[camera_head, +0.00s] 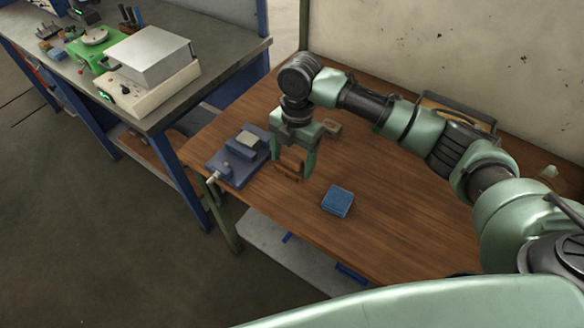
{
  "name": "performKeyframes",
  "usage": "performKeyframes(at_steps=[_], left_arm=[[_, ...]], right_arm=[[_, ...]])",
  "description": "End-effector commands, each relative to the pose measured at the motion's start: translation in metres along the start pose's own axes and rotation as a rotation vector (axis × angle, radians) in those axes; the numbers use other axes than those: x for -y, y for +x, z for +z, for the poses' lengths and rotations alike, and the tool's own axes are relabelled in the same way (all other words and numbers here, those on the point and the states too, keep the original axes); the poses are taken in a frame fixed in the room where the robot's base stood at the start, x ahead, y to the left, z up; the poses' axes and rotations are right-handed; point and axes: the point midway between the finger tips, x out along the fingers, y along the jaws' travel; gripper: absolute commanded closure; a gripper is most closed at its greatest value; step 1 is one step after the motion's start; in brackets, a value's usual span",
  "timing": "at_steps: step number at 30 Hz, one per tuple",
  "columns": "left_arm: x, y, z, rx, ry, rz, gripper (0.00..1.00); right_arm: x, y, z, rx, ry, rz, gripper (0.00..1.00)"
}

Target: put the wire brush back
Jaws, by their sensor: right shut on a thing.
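My right gripper (292,168) points down over the wooden bench, just right of the blue vise. It is shut on a small brown wooden thing, which looks like the wire brush (289,164). The brush is low over the bench top; I cannot tell whether it touches the wood. Its bristles cannot be made out. My left gripper is not in view.
The wooden bench (400,225) holds a blue vise (228,167), a blue block (338,201) and a small brown item (332,129) behind the gripper. A tray (458,110) lies behind my arm. A grey bench (205,85) with instruments stands left.

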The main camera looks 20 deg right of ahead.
Motion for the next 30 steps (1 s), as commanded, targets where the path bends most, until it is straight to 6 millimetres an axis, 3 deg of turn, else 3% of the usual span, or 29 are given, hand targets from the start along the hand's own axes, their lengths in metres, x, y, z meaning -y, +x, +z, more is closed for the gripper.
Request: performKeyframes(at_steps=[13, 25, 26, 27, 28, 30], left_arm=[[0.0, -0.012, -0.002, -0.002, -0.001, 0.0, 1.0], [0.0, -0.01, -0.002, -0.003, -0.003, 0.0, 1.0], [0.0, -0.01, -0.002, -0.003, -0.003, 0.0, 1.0], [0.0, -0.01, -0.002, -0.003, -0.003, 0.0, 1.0], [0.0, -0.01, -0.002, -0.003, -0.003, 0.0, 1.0], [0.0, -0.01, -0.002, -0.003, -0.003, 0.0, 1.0]], right_arm=[[0.0, 0.05, 0.006, 0.0, 0.001, -0.001, 0.61], [0.0, 0.056, 0.007, 0.0, 0.0, 0.0, 0.61], [0.0, 0.056, 0.007, 0.0, 0.0, 0.0, 0.18], [0.0, 0.055, 0.007, 0.0, 0.0, 0.0, 0.07], [0.0, 0.055, 0.007, 0.0, 0.0, 0.0, 0.02], [0.0, 0.055, 0.007, 0.0, 0.0, 0.0, 0.02]])
